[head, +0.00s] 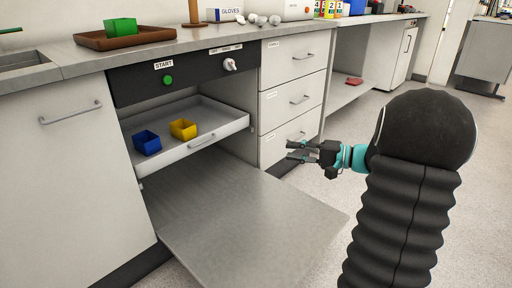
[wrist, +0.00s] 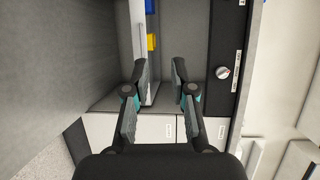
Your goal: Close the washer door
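The washer door (head: 240,215) is a flat grey panel, folded down and lying open in front of the washer in the head view. It also shows as the grey surface at the left of the wrist view (wrist: 60,50). The washer's dark panel (head: 190,72) carries a green START button (head: 168,80) and a knob (head: 230,65). The rack (head: 205,135) is partly pulled out above the door, holding a blue bin (head: 147,142) and a yellow bin (head: 183,129). My gripper (head: 290,150) is open and empty, right of the rack, apart from the door as far as I can tell.
A drawer unit (head: 292,95) stands right of the washer and a handled cabinet (head: 75,150) left of it. A brown tray (head: 140,37) with a green bin (head: 120,28) is on the counter. Floor (head: 330,185) is clear around my arm.

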